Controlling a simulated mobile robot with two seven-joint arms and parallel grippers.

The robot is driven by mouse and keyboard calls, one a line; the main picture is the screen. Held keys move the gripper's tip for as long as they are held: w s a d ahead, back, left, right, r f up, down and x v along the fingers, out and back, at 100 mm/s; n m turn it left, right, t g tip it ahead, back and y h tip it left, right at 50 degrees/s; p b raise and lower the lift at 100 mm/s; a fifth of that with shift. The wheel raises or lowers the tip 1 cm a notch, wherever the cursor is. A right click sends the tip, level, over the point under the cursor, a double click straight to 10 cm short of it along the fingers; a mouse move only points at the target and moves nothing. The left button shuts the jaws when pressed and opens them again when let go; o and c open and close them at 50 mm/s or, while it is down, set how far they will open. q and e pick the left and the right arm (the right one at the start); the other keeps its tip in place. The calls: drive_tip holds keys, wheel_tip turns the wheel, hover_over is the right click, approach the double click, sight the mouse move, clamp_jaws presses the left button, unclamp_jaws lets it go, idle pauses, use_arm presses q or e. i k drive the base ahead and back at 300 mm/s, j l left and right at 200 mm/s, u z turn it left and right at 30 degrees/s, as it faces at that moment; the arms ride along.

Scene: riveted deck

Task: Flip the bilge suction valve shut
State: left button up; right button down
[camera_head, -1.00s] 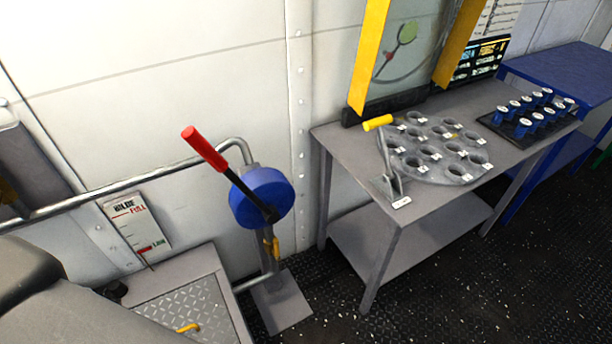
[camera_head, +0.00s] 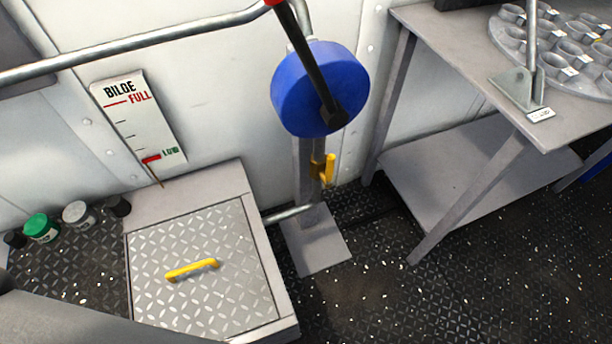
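A small yellow valve handle (camera_head: 328,168) sits low on the grey post under the blue pump (camera_head: 322,90), and it stands roughly upright along the post. It looks like the suction valve. The pump's black lever (camera_head: 308,60) rises from its front, and only the bottom of its red grip shows at the top edge. A metal pipe (camera_head: 288,213) runs from the post's lower part to the bilge box. Neither gripper is in view.
A bilge box with a tread-plate hatch (camera_head: 205,275) and yellow handle stands left of the post. A bilge gauge (camera_head: 138,120) is on the wall. Several small containers, one green (camera_head: 40,228), stand at left. A grey table (camera_head: 460,75) is at right. Dark floor lies open in front.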

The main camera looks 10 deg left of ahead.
sight(329, 171)
drive_tip(key=k+l, duration=0.35)
drive_tip(key=l, duration=0.65)
drive_tip(key=i+l, duration=0.1)
drive_tip(key=l, duration=0.5)
drive_tip(key=k+z, duration=0.05)
